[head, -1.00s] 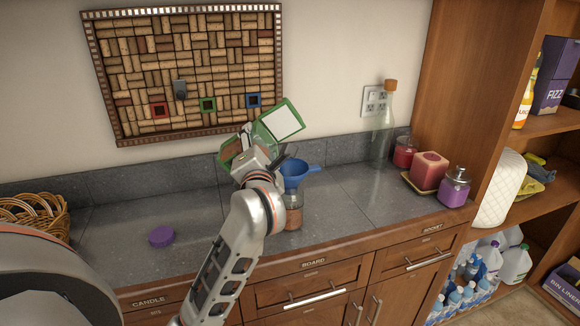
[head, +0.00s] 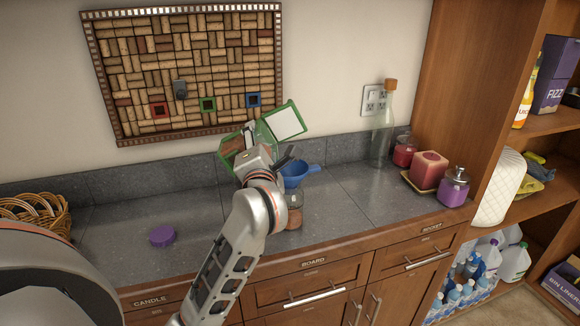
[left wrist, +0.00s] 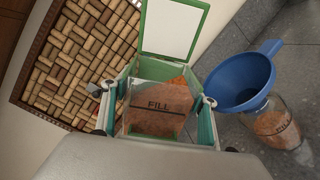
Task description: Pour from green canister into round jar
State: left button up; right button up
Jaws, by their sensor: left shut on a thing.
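My left gripper (head: 268,160) is shut on the green canister (head: 232,150), a clear, green-framed container with its square lid (head: 286,122) swung open. The funnel is at the mouth of the round jar (head: 294,216) and looks tilted. The jar stands upright with reddish-brown contents, and also shows in the left wrist view (left wrist: 277,128). No stream of contents is visible. My right gripper is not in view.
A purple lid (head: 162,236) lies on the grey counter (head: 110,240), left of my arm. A wicker basket (head: 40,215) is at far left. A tall corked bottle (head: 382,130), a red candle (head: 428,170) and a purple jar (head: 454,188) stand at right. A corkboard hangs behind.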

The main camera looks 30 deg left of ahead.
aim_at(272, 129)
pick_arm(q)
jog(key=shift+r+m, duration=0.25)
jog(key=shift+m, duration=0.15)
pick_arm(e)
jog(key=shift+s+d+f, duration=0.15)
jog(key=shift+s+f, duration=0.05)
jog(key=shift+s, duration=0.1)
pick_arm(q)
jog(key=shift+w+d+r+m+p, duration=0.1)
jog(key=shift+d+r+m+p, duration=0.1)
jog(key=shift+m+p, duration=0.35)
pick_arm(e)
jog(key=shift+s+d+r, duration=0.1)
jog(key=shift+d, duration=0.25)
pick_arm(q)
jog(key=shift+d, duration=0.1)
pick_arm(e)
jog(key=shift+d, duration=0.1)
pick_arm(q)
jog(key=shift+w+d, duration=0.1)
jog(key=shift+w, duration=0.1)
jog(key=shift+w+d+r+m, duration=0.2)
jog(key=shift+d+m, duration=0.15)
jog(key=shift+m, duration=0.2)
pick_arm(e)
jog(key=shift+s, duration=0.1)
pick_arm(q)
jog(key=shift+w+d, duration=0.2)
jog(key=shift+w+d+m, duration=0.1)
jog(key=shift+m, duration=0.3)
